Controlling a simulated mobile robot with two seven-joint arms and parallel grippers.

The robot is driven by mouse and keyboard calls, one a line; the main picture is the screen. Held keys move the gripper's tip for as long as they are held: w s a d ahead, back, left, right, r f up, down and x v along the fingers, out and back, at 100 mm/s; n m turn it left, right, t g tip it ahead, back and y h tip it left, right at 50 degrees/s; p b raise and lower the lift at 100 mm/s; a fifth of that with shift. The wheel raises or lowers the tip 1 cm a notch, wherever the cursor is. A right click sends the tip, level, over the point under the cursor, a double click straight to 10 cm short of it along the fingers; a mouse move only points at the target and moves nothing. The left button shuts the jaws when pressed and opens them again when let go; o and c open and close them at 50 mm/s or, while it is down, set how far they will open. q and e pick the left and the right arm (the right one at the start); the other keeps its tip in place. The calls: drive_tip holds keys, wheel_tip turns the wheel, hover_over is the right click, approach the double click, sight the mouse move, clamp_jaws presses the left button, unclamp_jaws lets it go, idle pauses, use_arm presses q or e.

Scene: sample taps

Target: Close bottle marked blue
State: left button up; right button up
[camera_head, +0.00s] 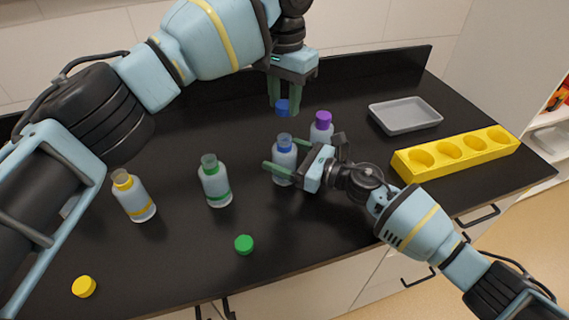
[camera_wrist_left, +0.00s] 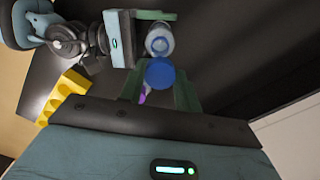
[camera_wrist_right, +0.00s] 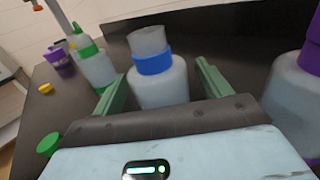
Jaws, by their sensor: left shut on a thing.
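The blue-marked bottle (camera_head: 284,160) stands upright on the dark counter, its clear neck uncapped above a blue ring. It also shows in the left wrist view (camera_wrist_left: 160,38) and the right wrist view (camera_wrist_right: 160,85). My left gripper (camera_head: 283,106) is shut on the blue cap (camera_wrist_left: 160,72) and holds it in the air, above the bottle and apart from it. My right gripper (camera_wrist_right: 161,72) is open, low at the bottle, with one finger on each side. In the right wrist view, gaps show between fingers and bottle.
A purple-capped bottle (camera_head: 321,130) stands close behind the blue-marked one. Uncapped green (camera_head: 215,182) and yellow (camera_head: 133,195) bottles stand left. A green cap (camera_head: 244,244) and yellow cap (camera_head: 84,286) lie in front. A grey tray (camera_head: 405,116) and yellow rack (camera_head: 412,174) are right.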

drive_tip(key=c, duration=1.3)
use_arm(q)
hover_over(284, 138)
drive_tip(key=shift+f, duration=2.5)
use_arm(e)
drive_tip(key=shift+c, duration=0.2)
use_arm(q)
drive_tip(key=shift+f, duration=0.9)
drive_tip(key=shift+f, duration=0.55)
